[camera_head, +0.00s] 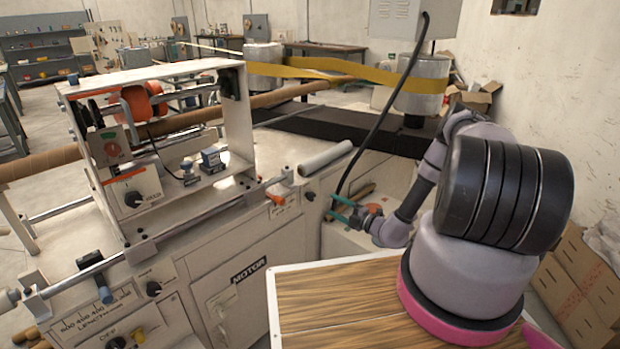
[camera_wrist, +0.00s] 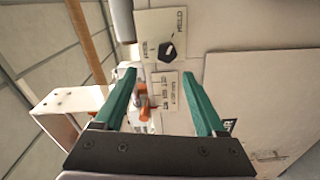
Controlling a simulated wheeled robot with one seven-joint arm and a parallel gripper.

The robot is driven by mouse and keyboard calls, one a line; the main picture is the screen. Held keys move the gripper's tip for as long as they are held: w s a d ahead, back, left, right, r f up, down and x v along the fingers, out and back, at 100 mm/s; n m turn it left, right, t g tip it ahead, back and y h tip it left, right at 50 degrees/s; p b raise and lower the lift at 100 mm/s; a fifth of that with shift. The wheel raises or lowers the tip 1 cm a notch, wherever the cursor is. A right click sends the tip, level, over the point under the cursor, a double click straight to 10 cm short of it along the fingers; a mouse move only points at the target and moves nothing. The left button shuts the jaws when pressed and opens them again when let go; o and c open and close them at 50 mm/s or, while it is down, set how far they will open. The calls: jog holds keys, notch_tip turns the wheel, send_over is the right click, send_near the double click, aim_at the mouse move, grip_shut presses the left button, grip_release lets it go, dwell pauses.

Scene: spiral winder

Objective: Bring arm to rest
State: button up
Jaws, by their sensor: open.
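My gripper (camera_head: 352,213) is at the middle right of the head view, in front of the winder machine's right end. In the wrist view its two green fingers (camera_wrist: 160,92) stand apart with nothing held between them. Beyond the fingers is a pale machine panel with a black knob (camera_wrist: 167,50) on a labelled plate. An orange-red part (camera_wrist: 142,105) shows between the fingers, beside a small printed plate. My arm reaches leftward from the right side of the head view, bent, with the gripper low.
The spiral winder (camera_head: 230,240) fills the left and centre, with a cabinet door marked MOTOR. A wood-topped surface (camera_head: 335,300) lies in front. A black cable (camera_head: 383,115) hangs near my gripper. Yellow belt (camera_head: 345,72) runs behind. Cardboard (camera_head: 570,285) leans at the right.

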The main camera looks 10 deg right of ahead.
jog(key=a+r+n+g+y, duration=0.2)
jog(key=r+n+g, duration=0.2)
jog(key=r+n, duration=0.45)
jog(key=a+r+n+g+y, duration=0.2)
jog(key=r+n+g, duration=0.25)
jog(key=r, duration=0.65)
jog(key=s+a+r+n+g+h, duration=0.1)
jog(key=s+a+r+n+g, duration=0.1)
jog(key=s+r+n, duration=0.35)
jog(key=s+a+r+n+g+h, duration=0.1)
jog(key=s+r+n+g+h, duration=0.15)
jog(key=r+n, duration=0.6)
jog(key=s+d+r+n+t+h, duration=0.3)
jog(key=s+r+n, duration=0.5)
jog(key=s+r, duration=0.3)
jog(key=s+d+r+n+t+h, duration=0.3)
jog(key=s+r+n+h, duration=0.3)
jog(key=s+r+n, duration=0.3)
jog(key=shift+s+r, duration=1.7)
jog(key=shift+s, duration=0.35)
jog(key=shift+d+h, duration=0.1)
jog(key=shift+h, duration=0.15)
